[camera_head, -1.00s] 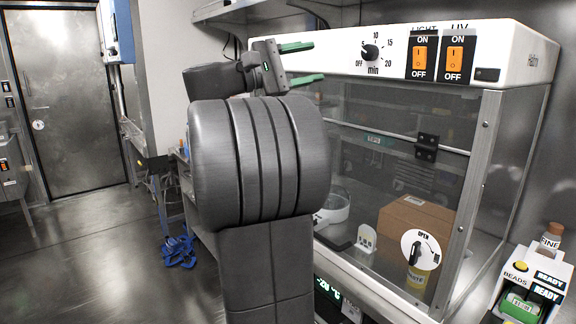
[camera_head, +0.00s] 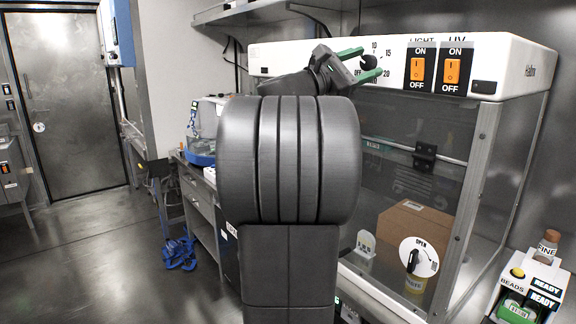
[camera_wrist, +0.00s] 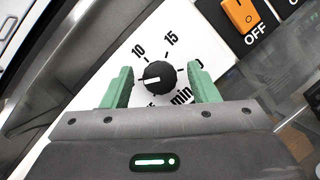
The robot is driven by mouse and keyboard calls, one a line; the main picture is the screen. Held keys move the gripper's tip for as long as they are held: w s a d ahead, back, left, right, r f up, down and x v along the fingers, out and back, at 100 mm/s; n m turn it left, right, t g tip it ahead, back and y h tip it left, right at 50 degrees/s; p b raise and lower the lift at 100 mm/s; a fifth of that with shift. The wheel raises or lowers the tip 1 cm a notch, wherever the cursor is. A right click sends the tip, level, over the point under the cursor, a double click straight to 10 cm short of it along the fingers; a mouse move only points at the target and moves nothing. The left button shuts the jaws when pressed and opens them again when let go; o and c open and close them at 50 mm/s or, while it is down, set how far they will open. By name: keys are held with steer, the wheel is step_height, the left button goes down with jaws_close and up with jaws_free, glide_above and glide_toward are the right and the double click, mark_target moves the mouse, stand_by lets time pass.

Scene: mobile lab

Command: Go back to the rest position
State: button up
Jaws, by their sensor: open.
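In the wrist view, my gripper (camera_wrist: 163,88) frames the timer knob (camera_wrist: 159,75) from in front, with one finger on each side. Whether the fingers touch the knob cannot be told. My dark arm hides the cabinet's left part in the head view.
Orange light and UV switches (camera_head: 418,69) sit right of the knob. A cardboard box (camera_head: 404,226) is behind the glass. A bead dispenser (camera_head: 524,290) stands at lower right. A blue-based device (camera_head: 203,148) is on the left bench. The floor (camera_head: 95,255) at left is open.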

steer(key=n, duration=0.1)
steer(key=n+t+p, duration=0.1)
steer(key=n+t, duration=0.1)
steer(key=n, duration=0.1)
steer(key=shift+d+r+p, duration=0.1)
steer(key=shift+r+p, duration=0.15)
steer(key=shift+p, duration=0.05)
steer(key=n+t+p, duration=0.1)
steer(key=n, duration=0.1)
steer(key=n+t+y+p, duration=0.1)
steer(key=n+p, duration=0.1)
steer(key=n, duration=0.1)
steer(key=shift+n+t, duration=0.3)
steer(key=shift+t, duration=0.1)
steer(key=b+v, duration=0.1)
steer(key=v, duration=0.6)
steer(key=shift+s+f+b, duration=0.2)
steer(key=shift+b, duration=0.1)
steer(key=shift+f, duration=0.1)
